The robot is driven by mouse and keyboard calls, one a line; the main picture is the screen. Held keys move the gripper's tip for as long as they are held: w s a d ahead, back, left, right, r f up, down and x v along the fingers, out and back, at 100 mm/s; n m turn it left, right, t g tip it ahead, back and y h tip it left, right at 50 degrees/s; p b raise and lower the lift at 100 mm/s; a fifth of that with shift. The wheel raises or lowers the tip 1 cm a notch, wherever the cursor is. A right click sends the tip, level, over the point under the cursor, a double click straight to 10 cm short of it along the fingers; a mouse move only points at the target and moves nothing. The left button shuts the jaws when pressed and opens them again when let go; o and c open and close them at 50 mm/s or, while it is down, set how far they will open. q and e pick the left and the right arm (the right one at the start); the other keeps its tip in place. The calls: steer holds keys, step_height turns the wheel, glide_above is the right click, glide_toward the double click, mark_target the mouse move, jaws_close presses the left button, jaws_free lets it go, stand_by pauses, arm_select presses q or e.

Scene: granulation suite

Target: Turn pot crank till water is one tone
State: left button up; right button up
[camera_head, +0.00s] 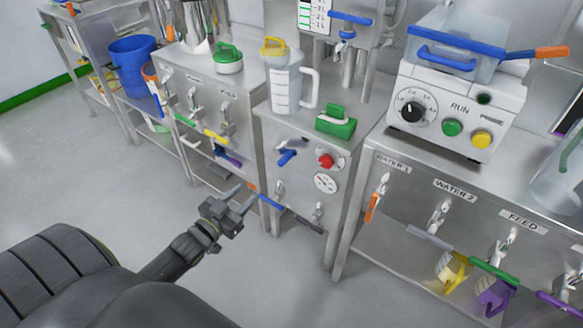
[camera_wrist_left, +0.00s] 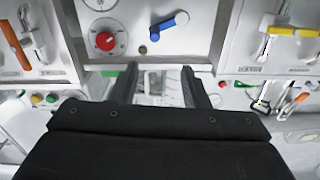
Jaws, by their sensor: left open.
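I cannot tell for sure which part is the pot crank. A steel pot (camera_head: 197,25) stands at the back left, its inside hidden. A blue lever (camera_head: 287,155) sits on the front of the middle steel cabinet, left of a red knob (camera_head: 326,161). In the left wrist view the blue lever (camera_wrist_left: 170,25) and red knob (camera_wrist_left: 105,41) lie beyond the fingers. My left gripper (camera_head: 243,198) is open and empty, in front of the cabinets and below the lever, apart from it. The wrist view shows its two spread fingers (camera_wrist_left: 160,88). No water surface is clear.
A clear jug (camera_head: 285,88) and a green block-like item (camera_head: 337,121) stand on the middle cabinet. A white machine (camera_head: 455,110) with a dial carries a clear blue-trimmed tub (camera_head: 455,40). Handled taps line the cabinet fronts. The floor (camera_head: 75,180) at left is clear.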

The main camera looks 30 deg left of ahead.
arm_select(q)
steer(key=b, duration=0.1)
glide_toward(279, 165)
steer(key=w, duration=0.4)
steer(key=w+p, duration=0.1)
steer(key=w, duration=0.1)
steer(key=shift+w+d+r, duration=0.15)
steer(key=shift+w+d, duration=0.1)
steer(key=shift+w, duration=0.15)
steer(key=w, duration=0.4)
steer(key=shift+d, duration=0.15)
steer(key=shift+w, duration=0.85)
arm_select(e)
steer(key=shift+w+d+r, duration=0.25)
steer(key=shift+w+r, duration=0.2)
steer(key=shift+r, duration=0.1)
arm_select(q)
jaws_close()
